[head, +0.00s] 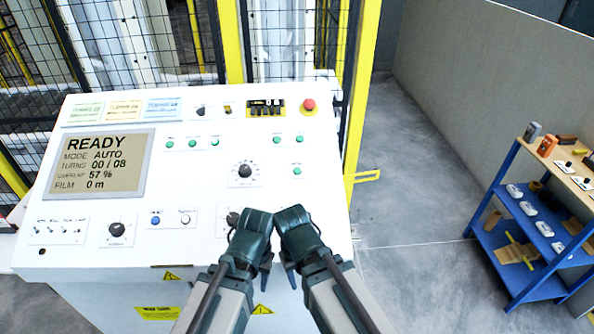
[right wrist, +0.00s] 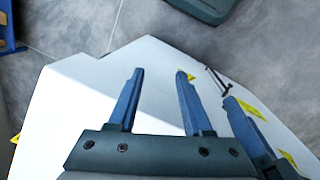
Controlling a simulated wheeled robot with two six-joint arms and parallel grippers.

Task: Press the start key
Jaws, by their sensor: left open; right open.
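The white control panel (head: 200,250) fills the middle of the head view. Its display (head: 100,165) reads READY, AUTO, turns 00 / 08. Below the display, a blue button (head: 155,220) and a white button (head: 186,219) sit side by side. Their labels are too small to read, so I cannot tell which is the start key. My left gripper (head: 266,272) and right gripper (head: 289,274) are close together over the panel's front edge, right of these buttons. Both are empty. The right gripper's two fingers (right wrist: 160,88) stand apart in the right wrist view.
A red mushroom button (head: 309,104), several green buttons (head: 277,139) and a dial (head: 244,171) are on the panel. Yellow-framed fencing (head: 361,90) stands behind. A blue shelf (head: 530,220) is at right, beyond clear floor.

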